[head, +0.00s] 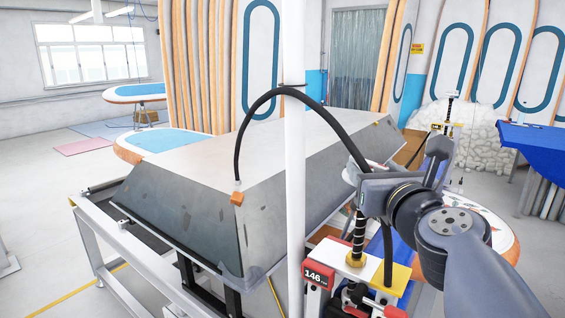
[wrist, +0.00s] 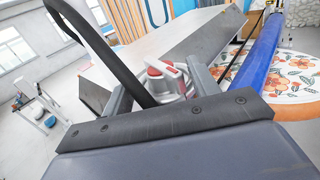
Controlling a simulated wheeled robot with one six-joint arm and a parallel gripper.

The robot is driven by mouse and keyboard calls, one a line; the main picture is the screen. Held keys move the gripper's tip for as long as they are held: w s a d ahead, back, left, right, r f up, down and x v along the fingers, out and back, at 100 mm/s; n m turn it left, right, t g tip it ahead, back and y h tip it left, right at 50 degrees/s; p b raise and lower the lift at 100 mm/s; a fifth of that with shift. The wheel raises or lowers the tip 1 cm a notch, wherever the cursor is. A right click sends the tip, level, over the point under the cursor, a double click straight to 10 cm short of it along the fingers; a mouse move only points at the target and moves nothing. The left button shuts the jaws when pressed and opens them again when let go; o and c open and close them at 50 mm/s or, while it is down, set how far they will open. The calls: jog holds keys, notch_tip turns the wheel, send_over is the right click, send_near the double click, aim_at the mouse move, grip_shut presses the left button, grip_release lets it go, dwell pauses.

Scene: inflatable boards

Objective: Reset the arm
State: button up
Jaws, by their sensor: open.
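My arm reaches in from the lower right in the head view. My gripper (head: 396,163) is open, beside the front right side of the large grey, slope-sided bench. In the wrist view its two grey fingers (wrist: 158,88) stand apart. A red and white fitting (wrist: 168,78) shows between or just beyond them; I cannot tell whether it touches either finger. A black hose (wrist: 80,32) passes close to the left finger. In the head view the hose (head: 268,94) arches from the bench corner to near my gripper.
A white post (head: 294,70) stands in front of the bench (head: 180,205). A red unit reading 146 (head: 318,276) sits below my gripper. A blue roll (wrist: 262,55) and a flower-patterned board (wrist: 292,80) lie to the right. Open floor (head: 40,200) is at left.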

jog(key=shift+s+d, duration=0.2)
jog(key=shift+s, duration=1.55)
jog(key=shift+f, duration=0.1)
